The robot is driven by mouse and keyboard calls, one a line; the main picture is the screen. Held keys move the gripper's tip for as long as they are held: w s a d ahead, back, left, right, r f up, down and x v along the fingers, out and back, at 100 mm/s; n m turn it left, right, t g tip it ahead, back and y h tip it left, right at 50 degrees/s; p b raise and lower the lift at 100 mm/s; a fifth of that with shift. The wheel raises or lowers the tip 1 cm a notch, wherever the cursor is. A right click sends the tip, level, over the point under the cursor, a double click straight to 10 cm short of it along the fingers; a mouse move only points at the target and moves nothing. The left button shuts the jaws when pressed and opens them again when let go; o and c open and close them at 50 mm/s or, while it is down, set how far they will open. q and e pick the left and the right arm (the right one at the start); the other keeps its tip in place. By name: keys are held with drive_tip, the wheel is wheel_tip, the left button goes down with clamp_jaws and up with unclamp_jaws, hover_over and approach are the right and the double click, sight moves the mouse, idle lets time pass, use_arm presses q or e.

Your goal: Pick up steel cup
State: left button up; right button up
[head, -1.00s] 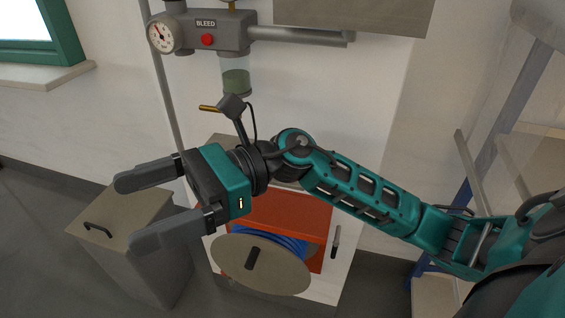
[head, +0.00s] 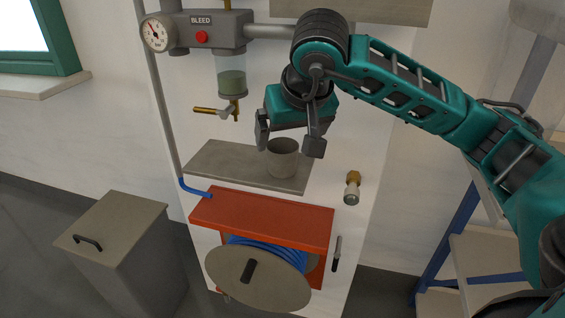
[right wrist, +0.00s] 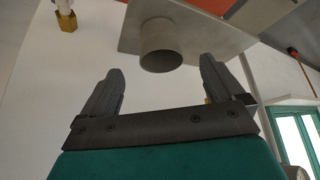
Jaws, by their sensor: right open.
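The steel cup (head: 283,160) is a grey open-topped cylinder standing upright on a grey shelf plate (head: 225,163) in the head view. It also shows in the right wrist view (right wrist: 160,48), beyond the fingers and between their lines. My right gripper (head: 289,142) is open, with its fingers pointing down near the cup's rim in the head view. In the wrist view its two fingers (right wrist: 160,82) are spread wide with nothing between them, and the cup looks apart from them. My left gripper is not in view.
A sight glass with a brass tap (head: 228,108) hangs left of my gripper, below the gauge block (head: 210,31). A brass fitting (head: 352,187) sits right of the shelf. An orange-red hose-reel cover (head: 265,218) is below. A grey bin (head: 115,245) stands lower left.

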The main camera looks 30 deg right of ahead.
sight(282, 151)
drive_tip(key=x, duration=0.8)
drive_tip(key=shift+w+r+b, duration=0.1)
drive_tip(key=shift+w+b, duration=0.05)
drive_tip(key=shift+b, duration=0.2)
drive_tip(key=c, duration=1)
drive_tip(key=shift+r, duration=0.1)
